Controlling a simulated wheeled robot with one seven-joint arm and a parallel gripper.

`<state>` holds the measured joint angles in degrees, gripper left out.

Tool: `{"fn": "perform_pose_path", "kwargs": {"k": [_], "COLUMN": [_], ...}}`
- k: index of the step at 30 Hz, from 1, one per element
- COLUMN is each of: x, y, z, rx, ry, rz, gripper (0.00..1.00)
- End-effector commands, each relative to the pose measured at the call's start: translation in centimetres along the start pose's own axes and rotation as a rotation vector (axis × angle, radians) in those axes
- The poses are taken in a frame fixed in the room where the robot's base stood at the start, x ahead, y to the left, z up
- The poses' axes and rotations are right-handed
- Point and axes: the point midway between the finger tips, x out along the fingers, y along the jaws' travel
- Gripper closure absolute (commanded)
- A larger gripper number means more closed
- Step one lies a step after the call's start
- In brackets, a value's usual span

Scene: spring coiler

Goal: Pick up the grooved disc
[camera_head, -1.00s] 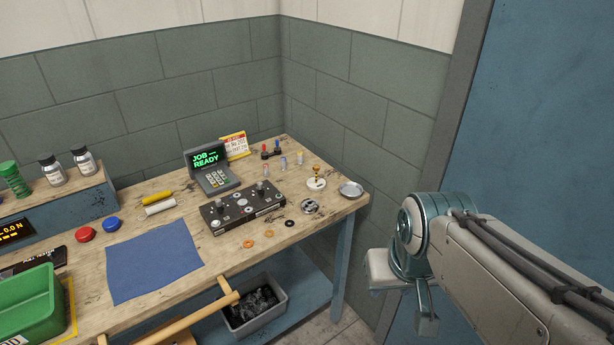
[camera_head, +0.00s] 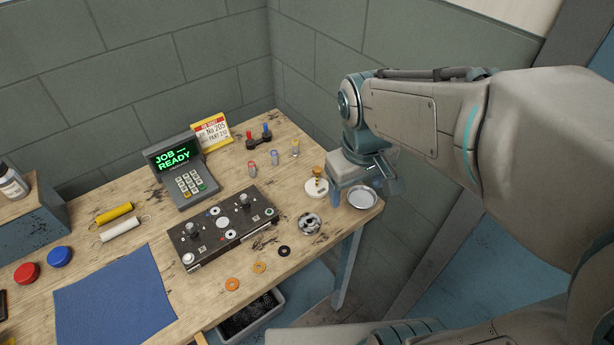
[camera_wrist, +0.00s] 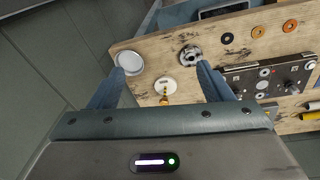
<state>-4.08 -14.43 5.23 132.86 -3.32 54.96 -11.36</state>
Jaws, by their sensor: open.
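The grooved disc, which I take to be the round metallic piece with dark gaps (camera_head: 310,224), lies on the bench near its right front edge. In the wrist view it (camera_wrist: 190,57) is near the top, just beyond my right-hand finger. My gripper (camera_head: 358,188) is open and empty above the bench's right end. In the wrist view its two blue fingers stand wide apart (camera_wrist: 160,78), with the white round base with a brass post (camera_wrist: 164,86) showing between them.
A shallow silver dish (camera_head: 362,198) lies right of the disc at the bench corner. The black control block (camera_head: 222,228) stands left of it. A black washer (camera_head: 284,251) and orange washers (camera_head: 232,284) lie in front. Small upright pieces (camera_head: 274,157) stand behind.

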Motion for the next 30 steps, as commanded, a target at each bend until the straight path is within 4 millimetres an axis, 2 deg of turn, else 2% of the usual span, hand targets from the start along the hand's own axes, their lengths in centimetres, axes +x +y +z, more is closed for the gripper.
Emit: {"fn": "perform_pose_path", "kwargs": {"k": [1, 6, 13, 20, 30], "x": [0.6, 2.6, 5.2, 7.0, 13.1], "y": [-0.6, -2.8, -5.7, -6.6, -6.7], "z": [-1.7, -6.1, -9.8, -10.5, -9.1], "rx": [-0.082, -0.334, -0.567, -0.637, -0.636], "ry": [-0.034, -0.120, -0.190, -0.211, -0.212], "rz": [-0.005, -0.025, -0.062, -0.076, -0.076], "gripper": [0.27, 0.27, 0.27, 0.27, 0.27]}}
